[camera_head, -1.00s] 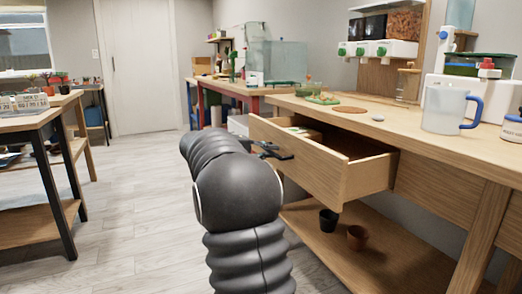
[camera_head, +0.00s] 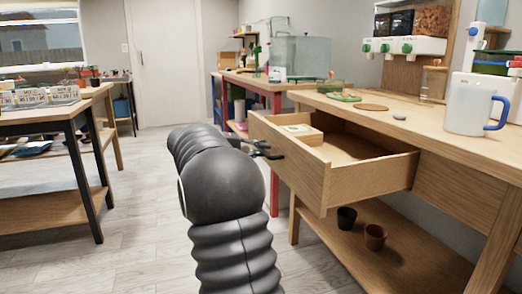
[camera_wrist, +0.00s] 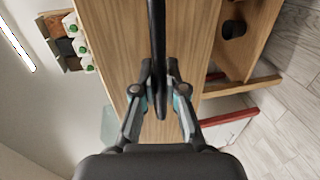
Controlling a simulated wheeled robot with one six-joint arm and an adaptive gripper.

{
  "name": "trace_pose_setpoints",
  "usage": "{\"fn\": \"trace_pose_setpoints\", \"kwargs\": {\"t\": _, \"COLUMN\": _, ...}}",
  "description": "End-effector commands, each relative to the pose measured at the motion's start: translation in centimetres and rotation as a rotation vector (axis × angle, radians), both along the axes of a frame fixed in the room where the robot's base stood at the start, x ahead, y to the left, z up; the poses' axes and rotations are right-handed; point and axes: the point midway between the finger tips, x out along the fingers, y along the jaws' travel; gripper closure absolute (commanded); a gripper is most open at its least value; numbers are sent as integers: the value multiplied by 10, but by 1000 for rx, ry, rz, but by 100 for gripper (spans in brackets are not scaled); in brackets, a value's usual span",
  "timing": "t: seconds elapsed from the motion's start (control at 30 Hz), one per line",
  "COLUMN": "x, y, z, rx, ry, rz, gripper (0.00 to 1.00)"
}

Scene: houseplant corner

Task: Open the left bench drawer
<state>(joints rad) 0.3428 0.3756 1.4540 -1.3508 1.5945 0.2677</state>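The left bench drawer (camera_head: 325,184) is wooden and stands well out from the bench, with its inside showing. A small pale box lies inside at the far end (camera_head: 300,130). My gripper (camera_head: 262,150) is at the outer face of the drawer front, partly hidden behind my dark arm. In the wrist view my gripper's fingers (camera_wrist: 160,88) stand on either side of the dark bar handle (camera_wrist: 158,40) and look closed onto it. The wooden drawer front (camera_wrist: 112,35) fills the middle of that view.
Two small pots, one black (camera_head: 346,218) and one brown (camera_head: 375,237), stand on the lower shelf. Another table (camera_head: 45,116) stands at left. The floor between is clear.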

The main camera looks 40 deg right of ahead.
Motion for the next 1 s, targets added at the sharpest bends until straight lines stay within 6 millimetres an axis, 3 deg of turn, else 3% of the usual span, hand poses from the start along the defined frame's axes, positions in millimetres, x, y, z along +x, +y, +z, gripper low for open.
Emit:
{"fn": "trace_pose_setpoints", "kwargs": {"t": 0.03, "x": 1, "y": 0, "z": 0, "rx": 0, "ry": 1, "rz": 2, "gripper": 82}}
{"fn": "trace_pose_setpoints", "kwargs": {"t": 0.1, "x": 1, "y": 1, "z": 0, "rx": 0, "ry": 1, "rz": 2, "gripper": 64}}
{"fn": "trace_pose_setpoints", "kwargs": {"t": 0.13, "x": 1, "y": 1, "z": 0, "rx": 0, "ry": 1, "rz": 2, "gripper": 63}}
{"fn": "trace_pose_setpoints", "kwargs": {"t": 0.53, "x": 4, "y": 7, "z": 1, "rx": 0, "ry": -1, "rz": 4, "gripper": 63}}
{"fn": "trace_pose_setpoints", "kwargs": {"t": 1.0, "x": 38, "y": 82, "z": 18, "rx": 0, "ry": 0, "rz": 5, "gripper": 63}}
